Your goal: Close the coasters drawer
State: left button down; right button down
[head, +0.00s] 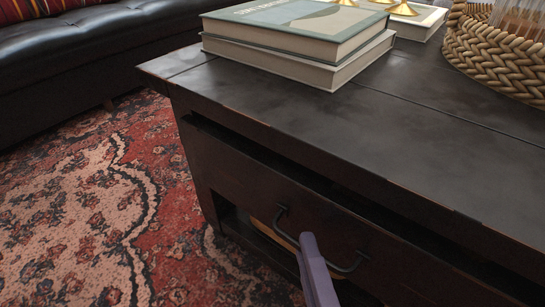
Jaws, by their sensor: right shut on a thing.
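The coasters drawer (262,190) is the dark wood front below the top of the coffee table (190,85). A dark gap runs along its upper edge, under the tabletop; I cannot tell exactly how far out the drawer stands. Its dark bar handle (281,225) is low on the front. My right gripper (309,247), lavender, comes up from the bottom edge and is shut on the handle near its middle. Its far finger and the drawer's inside are hidden. My left gripper is not in view.
Two stacked books (300,50) lie on the tabletop, with a woven basket (490,60) at the right and small brass pieces (402,9) on another book behind. A black leather sofa (90,45) stands at the far left. The patterned rug (75,210) is clear on the left.

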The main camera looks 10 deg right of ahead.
aim_at(326, 234)
dwell(0.9)
jog(key=w+d, duration=0.2)
jog(key=shift+d, duration=0.3)
jog(key=shift+w+d, duration=0.2)
jog(key=shift+d, duration=0.1)
jog(key=shift+s+a, duration=0.1)
jog(key=c, duration=1.4)
grip_release()
jog(key=o, duration=0.5)
jog(key=shift+d, duration=0.2)
jog(key=shift+a, duration=0.1)
